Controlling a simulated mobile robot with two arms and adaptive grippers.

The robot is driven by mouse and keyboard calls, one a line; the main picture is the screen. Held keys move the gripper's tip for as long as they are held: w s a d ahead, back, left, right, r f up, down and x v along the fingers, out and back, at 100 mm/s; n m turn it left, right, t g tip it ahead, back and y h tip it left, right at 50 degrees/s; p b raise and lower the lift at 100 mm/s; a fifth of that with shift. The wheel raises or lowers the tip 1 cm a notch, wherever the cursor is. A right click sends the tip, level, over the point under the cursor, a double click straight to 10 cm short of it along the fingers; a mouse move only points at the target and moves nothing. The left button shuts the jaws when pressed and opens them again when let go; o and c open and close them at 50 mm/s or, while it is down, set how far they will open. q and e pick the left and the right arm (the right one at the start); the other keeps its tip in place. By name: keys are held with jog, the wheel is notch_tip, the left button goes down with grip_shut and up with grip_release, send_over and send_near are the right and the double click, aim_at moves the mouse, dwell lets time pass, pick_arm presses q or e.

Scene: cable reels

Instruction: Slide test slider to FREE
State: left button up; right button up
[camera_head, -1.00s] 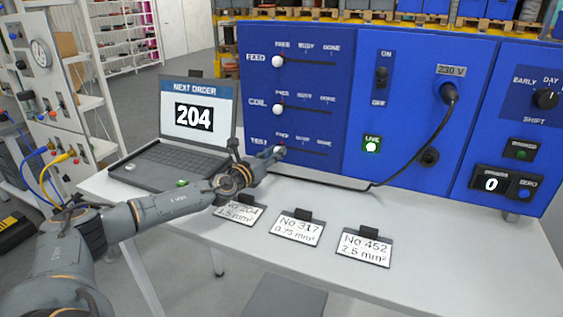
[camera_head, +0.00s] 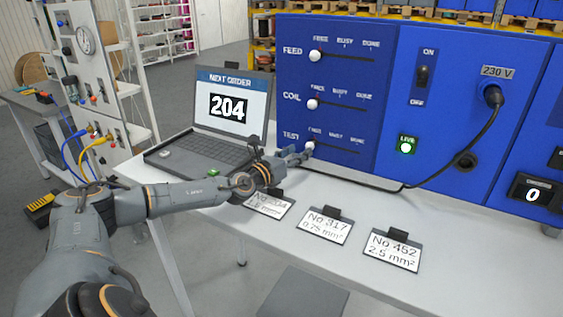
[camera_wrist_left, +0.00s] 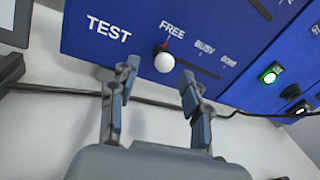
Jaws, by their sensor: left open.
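The TEST slider's white knob (camera_head: 310,146) is at the left end of its slot, at the FREE mark, on the blue panel (camera_head: 385,120). In the left wrist view the knob (camera_wrist_left: 164,62) sits just below the word FREE, left of BUSY and the end mark. My left gripper (camera_head: 297,156) is in front of the knob. In the left wrist view its two fingers (camera_wrist_left: 160,82) are spread apart with the knob beyond and between their tips; no contact is visible. My right gripper is not in view.
The FEED knob (camera_head: 316,56) and COIL knob (camera_head: 313,104) are also at the left ends. A laptop (camera_head: 222,115) showing 204 stands left of the panel. Number cards (camera_head: 324,226) lie on the table (camera_head: 290,240). A black cable (camera_head: 473,138) hangs from the 230 V socket.

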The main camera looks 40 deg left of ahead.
pick_arm(q)
jog(key=s, duration=0.8)
jog(key=shift+s+d, duration=0.15)
